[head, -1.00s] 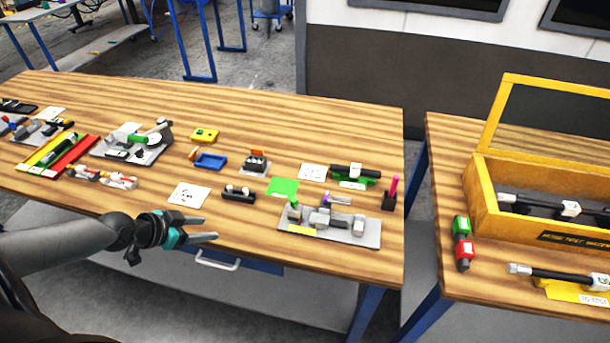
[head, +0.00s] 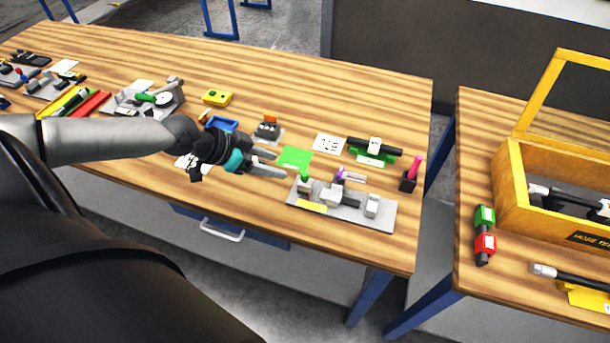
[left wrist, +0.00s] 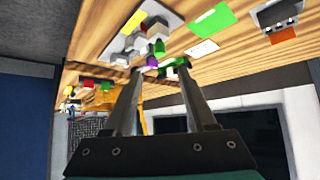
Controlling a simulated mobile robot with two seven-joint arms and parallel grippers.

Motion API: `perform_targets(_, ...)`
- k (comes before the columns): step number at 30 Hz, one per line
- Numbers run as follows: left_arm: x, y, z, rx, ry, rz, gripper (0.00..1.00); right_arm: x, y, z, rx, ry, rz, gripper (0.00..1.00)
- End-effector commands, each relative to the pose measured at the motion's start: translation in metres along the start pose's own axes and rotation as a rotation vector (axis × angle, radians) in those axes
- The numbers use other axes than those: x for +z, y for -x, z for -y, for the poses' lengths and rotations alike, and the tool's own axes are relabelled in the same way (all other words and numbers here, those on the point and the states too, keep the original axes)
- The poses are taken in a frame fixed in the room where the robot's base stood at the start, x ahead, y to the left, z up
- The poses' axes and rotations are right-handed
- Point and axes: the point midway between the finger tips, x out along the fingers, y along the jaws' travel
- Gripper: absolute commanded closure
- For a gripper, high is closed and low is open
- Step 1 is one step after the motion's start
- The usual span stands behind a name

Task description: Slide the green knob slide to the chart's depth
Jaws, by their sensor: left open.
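The green knob (head: 304,175) stands upright at the left end of a grey fixture plate (head: 345,213) with several grey blocks and a yellow label. In the left wrist view a green knob (left wrist: 159,47) shows beside the grey blocks, beyond the fingertips. My left gripper (head: 283,165) is open and empty, just left of the knob and apart from it. Its two fingers also show spread in the left wrist view (left wrist: 158,72). A white card with dark marks (head: 329,143) lies behind the fixture; I cannot tell whether it is the chart. My right gripper is not in view.
A green mat (head: 296,157) lies close behind the gripper. A black bar on a green stand (head: 372,158) and a pink peg in a black block (head: 410,175) stand behind the fixture. A yellow wooden box (head: 507,205) is on the other table.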

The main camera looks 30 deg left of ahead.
Motion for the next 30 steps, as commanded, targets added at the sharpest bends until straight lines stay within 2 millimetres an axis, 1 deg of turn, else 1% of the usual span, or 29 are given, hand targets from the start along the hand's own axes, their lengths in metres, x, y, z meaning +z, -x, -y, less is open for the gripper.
perform_targets(4, -0.002, -0.016, -0.001, 0.001, 0.000, -0.005, 0.43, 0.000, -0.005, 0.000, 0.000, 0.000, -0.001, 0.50)
perform_targets(11, -0.002, -0.044, 0.000, 0.000, 0.001, -0.004, 0.43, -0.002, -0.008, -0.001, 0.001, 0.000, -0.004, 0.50)
perform_targets(21, -0.003, -0.092, -0.001, 0.002, 0.000, -0.003, 0.43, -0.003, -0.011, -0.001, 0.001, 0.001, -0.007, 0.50)
perform_targets(24, -0.001, -0.103, 0.000, 0.000, 0.001, -0.001, 0.43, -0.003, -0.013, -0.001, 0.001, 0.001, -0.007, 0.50)
perform_targets(30, -0.001, -0.113, -0.001, 0.001, -0.001, 0.001, 0.43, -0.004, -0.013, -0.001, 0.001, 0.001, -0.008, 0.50)
